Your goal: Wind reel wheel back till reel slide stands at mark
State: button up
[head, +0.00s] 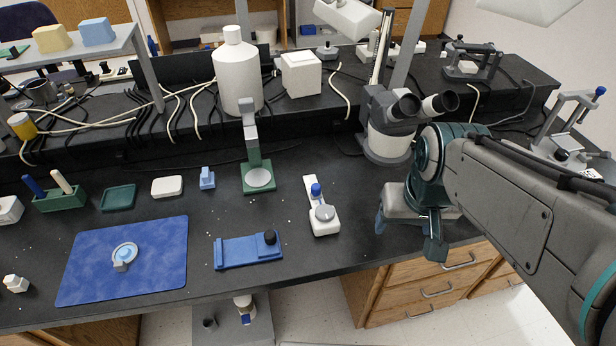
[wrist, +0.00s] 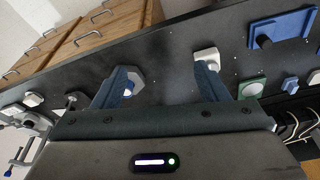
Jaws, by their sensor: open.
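A small white device (head: 329,228) stands near the bench's front edge in the head view. It carries a round grey disc (head: 325,212), which looks like the reel wheel, and a blue piece (head: 316,190), perhaps the reel slide. No mark is readable. My gripper (head: 408,228) is open and empty, to the right of this device and apart from it. In the wrist view my gripper (wrist: 162,72) shows its two fingers spread wide. The white device (wrist: 207,54) shows there just beyond the right finger, which partly hides it.
A blue plate with a black knob (head: 232,253) lies left of the device, and a green stand (head: 251,150) stands behind. A microscope (head: 388,130) stands behind my gripper. A white-and-grey block (head: 400,195) is close to my gripper.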

jog(key=w+a+n+g, duration=0.1)
jog(key=w+a+n, duration=0.15)
jog(key=w, duration=0.25)
jog(key=w+a+n, duration=0.1)
jog(key=w+a, duration=0.2)
jog(key=w, duration=0.2)
jog(key=n+g, duration=0.2)
send_over(325, 211)
notch_tip(325, 211, down, 5)
notch_tip(325, 211, down, 14)
jog(key=shift+s+r, duration=0.1)
jog(key=shift+r, duration=0.05)
jog(key=c, duration=1)
